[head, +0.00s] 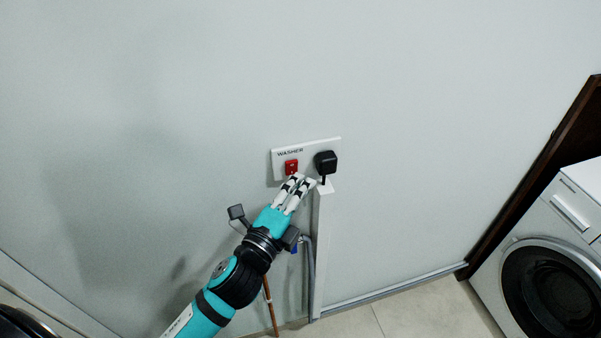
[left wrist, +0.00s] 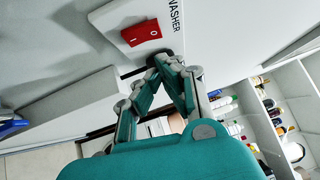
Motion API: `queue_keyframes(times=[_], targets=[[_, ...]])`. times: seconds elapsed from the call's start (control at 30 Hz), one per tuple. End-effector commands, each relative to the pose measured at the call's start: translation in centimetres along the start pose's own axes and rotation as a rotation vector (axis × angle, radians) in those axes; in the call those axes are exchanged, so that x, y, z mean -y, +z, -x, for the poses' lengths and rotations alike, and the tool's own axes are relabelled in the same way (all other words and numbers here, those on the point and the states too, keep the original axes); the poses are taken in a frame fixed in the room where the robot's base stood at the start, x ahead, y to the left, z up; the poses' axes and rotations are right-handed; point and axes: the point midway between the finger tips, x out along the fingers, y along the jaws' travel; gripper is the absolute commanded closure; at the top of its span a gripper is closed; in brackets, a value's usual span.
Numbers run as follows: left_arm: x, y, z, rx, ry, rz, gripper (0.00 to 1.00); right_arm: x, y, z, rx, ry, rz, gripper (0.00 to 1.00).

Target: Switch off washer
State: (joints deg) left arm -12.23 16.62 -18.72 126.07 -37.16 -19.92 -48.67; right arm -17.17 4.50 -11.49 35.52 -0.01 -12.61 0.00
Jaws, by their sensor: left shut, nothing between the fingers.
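A white wall plate (head: 308,146) marked "WASHER" carries a red rocker switch (head: 291,167) at left and a black plug (head: 326,161) at right. My left gripper (head: 303,178) is in front of the plate's lower edge, just below and right of the switch. In the left wrist view the red switch (left wrist: 142,33) shows near the top, with the "WASHER" lettering beside it. The left fingertips (left wrist: 170,62) are closed together, empty, close to the switch; I cannot tell whether they touch the plate. My right gripper is out of view.
A white washing machine (head: 560,215) with a dark round door stands at the right, by a dark wooden frame (head: 540,165). A white vertical trunking (head: 322,245) and a grey hose (head: 310,280) run below the plate. The wall around is bare.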

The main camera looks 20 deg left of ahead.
Motion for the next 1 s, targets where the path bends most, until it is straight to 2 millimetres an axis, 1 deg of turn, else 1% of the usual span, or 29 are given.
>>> queue_keyframes(times=[0.03, 0.2, 0.6, 0.67, 0.8, 0.83, 0.87, 1.0], targets=[[0.2, 0.5, -0.5, 0.0, -0.001, 0.0, 1.0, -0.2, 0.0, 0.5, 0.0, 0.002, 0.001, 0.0], [0.1, 1.3, -1.3, -0.001, -0.002, 0.001, 1.0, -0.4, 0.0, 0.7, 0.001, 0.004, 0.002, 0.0], [0.1, 1.4, -1.4, -0.001, 0.001, 0.003, 1.0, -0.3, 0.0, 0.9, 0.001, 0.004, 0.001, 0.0], [0.3, 1.5, -1.5, -0.001, 0.007, 0.009, 1.0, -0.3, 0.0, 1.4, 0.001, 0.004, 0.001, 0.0], [1.1, 1.9, -1.8, -0.002, 0.042, 0.042, 1.0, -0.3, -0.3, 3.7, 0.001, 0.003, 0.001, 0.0], [0.7, 1.9, -1.8, -0.002, 0.048, 0.049, 1.0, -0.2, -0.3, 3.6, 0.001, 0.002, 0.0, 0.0], [0.2, 1.8, -1.8, -0.002, 0.046, 0.048, 1.0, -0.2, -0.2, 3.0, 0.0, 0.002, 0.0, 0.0], [0.2, 1.8, -1.8, -0.002, 0.044, 0.047, 1.0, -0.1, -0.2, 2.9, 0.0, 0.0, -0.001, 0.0]])
